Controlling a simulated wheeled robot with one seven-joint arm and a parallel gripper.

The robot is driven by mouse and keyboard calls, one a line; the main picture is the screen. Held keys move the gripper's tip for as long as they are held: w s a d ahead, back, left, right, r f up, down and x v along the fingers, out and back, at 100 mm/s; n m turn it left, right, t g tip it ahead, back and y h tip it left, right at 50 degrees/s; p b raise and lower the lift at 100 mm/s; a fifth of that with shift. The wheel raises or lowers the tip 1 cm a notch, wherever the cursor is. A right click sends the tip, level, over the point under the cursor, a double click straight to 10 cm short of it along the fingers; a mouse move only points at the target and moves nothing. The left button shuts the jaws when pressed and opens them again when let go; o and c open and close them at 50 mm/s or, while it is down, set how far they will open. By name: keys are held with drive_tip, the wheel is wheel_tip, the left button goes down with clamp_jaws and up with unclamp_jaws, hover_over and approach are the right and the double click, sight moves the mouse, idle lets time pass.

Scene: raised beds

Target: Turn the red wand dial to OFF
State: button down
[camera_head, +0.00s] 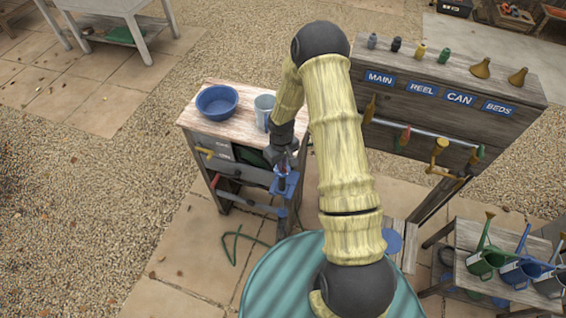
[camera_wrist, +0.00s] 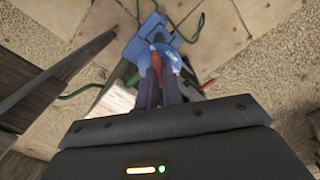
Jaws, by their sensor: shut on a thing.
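My gripper (camera_head: 284,165) reaches down at the front right of the wooden bench; it also shows in the wrist view (camera_wrist: 158,80). Its two dark fingers are shut on a narrow red piece, which looks like the red wand dial (camera_wrist: 157,62). The dial stands at a blue round part (camera_wrist: 172,56) on a blue bracket (camera_wrist: 150,32). The blue bracket also shows in the head view (camera_head: 285,184), just below my fingers. My fingers cover much of the dial, and I cannot read any OFF mark or tell which way the dial points.
A blue bowl (camera_head: 217,102) and a grey mug (camera_head: 264,112) stand on the bench top (camera_head: 215,88). A valve panel (camera_head: 440,100) labelled MAIN, REEL, CAN and BEDS stands to the right. Watering cans (camera_head: 520,268) sit on a low stand. A green hose (camera_head: 238,238) lies on the paving.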

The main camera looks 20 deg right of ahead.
drive_tip(key=shift+m+b, duration=0.4)
drive_tip(key=shift+f+m+b, duration=0.1)
drive_tip(key=shift+m+b, duration=0.25)
drive_tip(key=shift+m, duration=0.35)
idle(0.9)
drive_tip(key=c, duration=1.5)
unclamp_jaws()
drive_tip(key=shift+c, duration=0.2)
wheel_tip(320, 180, up, 18)
drive_tip(key=b, duration=0.4)
drive_tip(key=shift+f+b, duration=0.15)
drive_tip(key=shift+b, duration=0.15)
